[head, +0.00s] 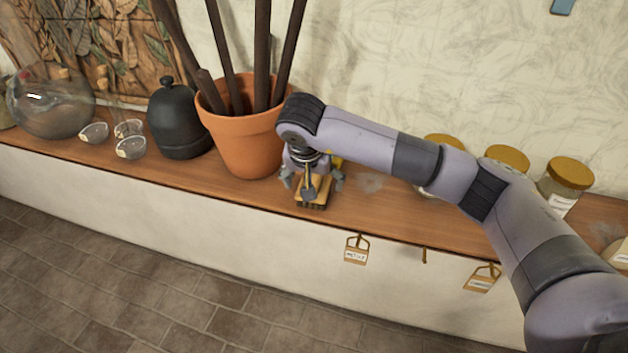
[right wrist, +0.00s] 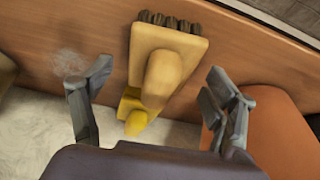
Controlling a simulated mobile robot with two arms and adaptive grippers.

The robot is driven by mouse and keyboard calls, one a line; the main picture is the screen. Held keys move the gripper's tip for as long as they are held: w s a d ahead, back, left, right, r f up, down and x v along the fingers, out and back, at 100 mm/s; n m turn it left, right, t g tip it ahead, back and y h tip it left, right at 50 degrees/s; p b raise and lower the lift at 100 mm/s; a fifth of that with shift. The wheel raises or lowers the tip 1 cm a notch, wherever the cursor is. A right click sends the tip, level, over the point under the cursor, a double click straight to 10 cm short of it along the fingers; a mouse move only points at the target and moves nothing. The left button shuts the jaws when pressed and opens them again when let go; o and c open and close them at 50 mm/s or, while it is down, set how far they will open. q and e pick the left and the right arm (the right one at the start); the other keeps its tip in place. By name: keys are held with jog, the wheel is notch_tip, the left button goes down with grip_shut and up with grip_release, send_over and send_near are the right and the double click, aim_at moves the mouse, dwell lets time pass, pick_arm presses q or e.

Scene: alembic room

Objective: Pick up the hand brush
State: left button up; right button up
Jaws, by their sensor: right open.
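The hand brush (head: 318,188) lies on the wooden shelf (head: 385,212), beside the terracotta pot. It has a yellow-tan body and dark bristles at the shelf's front side. My right gripper (head: 312,185) is above it, pointing down, and partly hides it. In the right wrist view the brush (right wrist: 165,70) lies between the two spread fingers of my right gripper (right wrist: 160,98), with a visible gap on each side. The fingers are open and hold nothing. My left gripper is not in view.
The terracotta pot (head: 243,140) with dark poles stands close left of my right gripper. A black domed vessel (head: 178,120), small glass bowls (head: 131,148) and a glass flask (head: 50,105) stand further left. Jars (head: 568,180) stand right, behind my arm. Tags (head: 356,252) hang from the front edge.

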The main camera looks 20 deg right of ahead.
jog(key=shift+x, duration=0.9)
jog(key=shift+r, duration=0.1)
jog(key=c, duration=1.3)
jog(key=shift+r, duration=0.15)
notch_tip(320, 180, up, 10)
jog(key=b, duration=0.3)
jog(key=shift+w+r, duration=0.1)
notch_tip(320, 180, up, 9)
jog(key=b, duration=0.1)
jog(key=shift+r, duration=0.25)
